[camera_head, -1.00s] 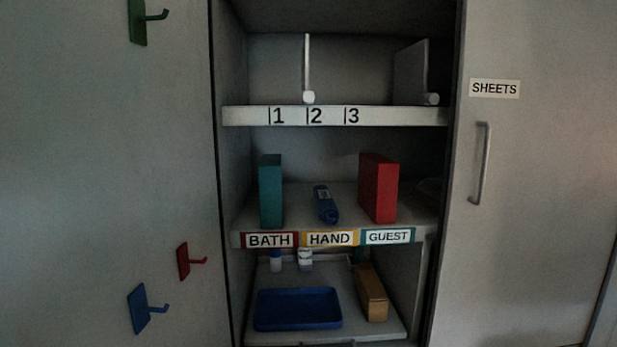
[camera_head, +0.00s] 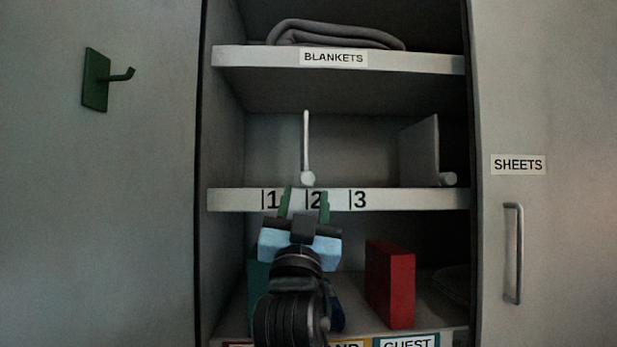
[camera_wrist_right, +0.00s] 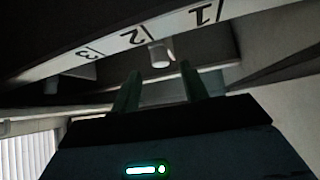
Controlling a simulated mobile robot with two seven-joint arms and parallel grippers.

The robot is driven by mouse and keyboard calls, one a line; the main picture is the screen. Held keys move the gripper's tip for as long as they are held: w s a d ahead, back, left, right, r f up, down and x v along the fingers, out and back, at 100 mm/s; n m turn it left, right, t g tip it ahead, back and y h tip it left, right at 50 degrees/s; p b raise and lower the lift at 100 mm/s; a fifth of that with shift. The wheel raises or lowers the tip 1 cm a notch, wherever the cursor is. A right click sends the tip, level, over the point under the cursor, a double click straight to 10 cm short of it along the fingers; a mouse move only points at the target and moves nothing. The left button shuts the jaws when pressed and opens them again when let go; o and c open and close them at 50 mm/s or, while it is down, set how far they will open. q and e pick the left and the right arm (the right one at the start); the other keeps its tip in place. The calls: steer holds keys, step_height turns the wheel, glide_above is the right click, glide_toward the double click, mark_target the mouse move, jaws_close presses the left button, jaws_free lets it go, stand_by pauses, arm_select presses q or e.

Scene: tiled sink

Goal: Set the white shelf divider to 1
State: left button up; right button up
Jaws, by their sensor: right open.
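The white shelf divider (camera_head: 306,140) stands upright on the numbered shelf (camera_head: 420,199), with its round knob (camera_head: 308,178) at the front, close to the line marked 2. The marks 1, 2 and 3 run left to right along the shelf's front edge. My right gripper (camera_head: 305,204) is open and empty, its two green fingers pointing up in front of the shelf edge just below the knob. In the right wrist view, the knob (camera_wrist_right: 160,54) shows beyond and between the open fingertips (camera_wrist_right: 160,75), apart from them. My left gripper is not in view.
A grey divider (camera_head: 420,150) with its own knob stands at the shelf's right. Below are a red box (camera_head: 390,285) and a teal box (camera_head: 257,290), partly hidden by my arm. A folded blanket (camera_head: 335,35) lies above. The SHEETS door (camera_head: 540,230) is at right.

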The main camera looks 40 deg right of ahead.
mark_target(307, 183)
steer(key=shift+p+x, duration=0.65)
steer(key=shift+x, duration=3.25)
jaws_close()
